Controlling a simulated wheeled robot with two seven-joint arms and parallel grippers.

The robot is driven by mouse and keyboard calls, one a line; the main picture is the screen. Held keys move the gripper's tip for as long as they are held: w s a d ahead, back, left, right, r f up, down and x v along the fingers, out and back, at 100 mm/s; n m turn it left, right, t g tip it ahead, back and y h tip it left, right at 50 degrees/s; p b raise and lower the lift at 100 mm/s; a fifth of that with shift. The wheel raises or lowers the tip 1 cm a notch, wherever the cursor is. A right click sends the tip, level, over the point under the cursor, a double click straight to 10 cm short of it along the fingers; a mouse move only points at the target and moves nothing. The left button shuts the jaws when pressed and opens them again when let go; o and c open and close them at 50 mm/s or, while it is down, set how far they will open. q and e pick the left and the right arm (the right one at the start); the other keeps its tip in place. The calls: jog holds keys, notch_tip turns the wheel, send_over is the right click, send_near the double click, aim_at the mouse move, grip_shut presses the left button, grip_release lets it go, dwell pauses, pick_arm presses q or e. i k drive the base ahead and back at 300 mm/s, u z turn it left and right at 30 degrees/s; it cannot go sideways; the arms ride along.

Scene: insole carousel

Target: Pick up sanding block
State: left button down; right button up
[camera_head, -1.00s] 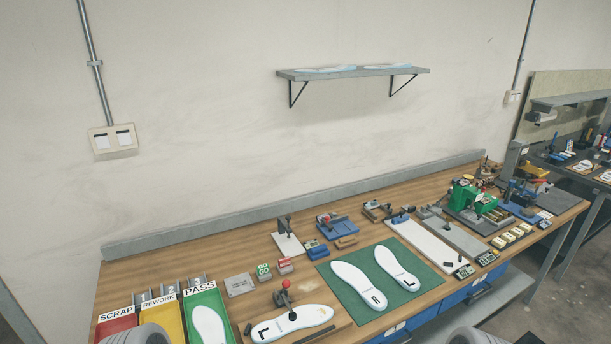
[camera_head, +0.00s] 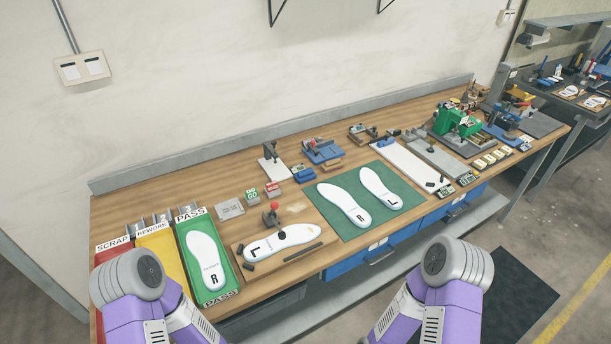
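A small tan-brown block (camera_head: 331,166), which looks like the sanding block, lies on the wooden bench just in front of a blue fixture (camera_head: 322,151). It sits behind the green mat (camera_head: 345,229) and to the right of a small blue device (camera_head: 304,175). It is too small to make out its faces clearly. Only my purple and grey arm links show at the bottom left and bottom right. Neither gripper is in view.
White insoles (camera_head: 344,205) lie on the green mat. A wooden board (camera_head: 308,257) with a red-knobbed clamp (camera_head: 273,207) holds another insole. Scrap, rework and green pass (camera_head: 182,238) trays stand at the left. A white strip (camera_head: 407,166) and several tools fill the right.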

aim_at(307, 174)
jog(key=z, duration=1.95)
jog(key=i, duration=1.85)
jog(key=u, duration=3.25)
